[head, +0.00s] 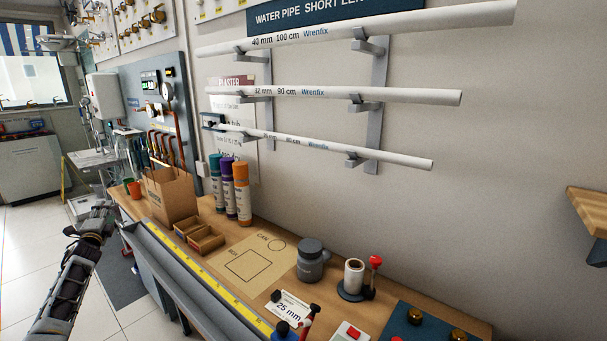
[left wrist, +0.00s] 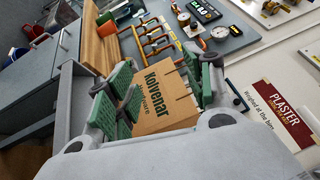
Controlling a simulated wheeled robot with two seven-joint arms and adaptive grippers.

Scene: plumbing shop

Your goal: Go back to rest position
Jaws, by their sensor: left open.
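My left gripper (head: 97,222) is at the left of the head view, beyond the front edge of the workbench (head: 330,304) and over the floor side. In the left wrist view the gripper (left wrist: 160,88) is open, its green-padded fingers spread with nothing held between them. A brown paper bag (head: 170,195) stands on the bench to the right of the gripper in the head view. My right gripper is not in view.
Orange (head: 242,192), purple and teal tubes stand beside small cardboard trays (head: 206,240). A grey can (head: 311,260) and a white roll (head: 354,276) stand farther right. White pipes (head: 345,95) rest on wall brackets. Open floor (head: 25,260) lies left of the bench.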

